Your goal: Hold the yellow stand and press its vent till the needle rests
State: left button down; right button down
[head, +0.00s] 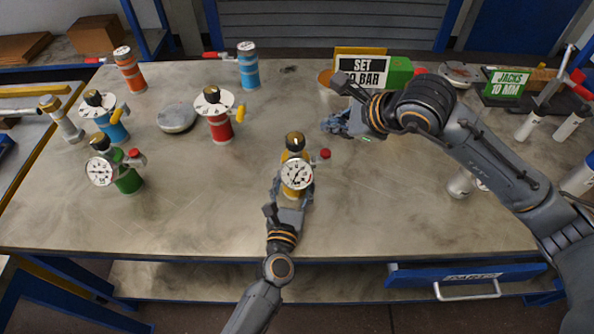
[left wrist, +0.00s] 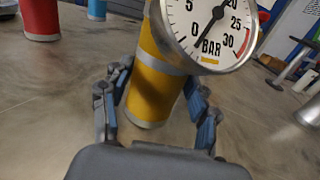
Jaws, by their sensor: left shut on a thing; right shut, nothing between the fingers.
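The yellow stand (head: 294,157) stands upright near the front middle of the table. It carries a round white gauge (head: 297,174), a black top knob (head: 295,140) and a red-capped side vent (head: 325,153) on its right. My left gripper (head: 289,198) is shut on the stand's yellow body (left wrist: 155,85), one finger on each side in the left wrist view. There the gauge dial (left wrist: 212,30) is cut off at the top. Its black needle slants from upper right to lower left, close to "BAR". My right gripper (head: 336,124) is shut and empty, behind and right of the vent, apart from it.
A red vessel (head: 219,125), a blue one (head: 112,125) and a green one (head: 128,179) stand at left. An orange vessel and another blue one stand behind. A "SET 10 BAR" sign (head: 361,71) stands at the back.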

pick_arm(q)
jog(key=shift+c, duration=1.4)
grip_release()
jog(key=shift+s, duration=0.1)
jog(key=s, duration=0.4)
jog(key=s+a, duration=0.1)
jog(key=s, duration=0.2)
jog(key=s+a, duration=0.1)
jog(key=s, duration=0.3)
jog(key=shift+s, duration=0.35)
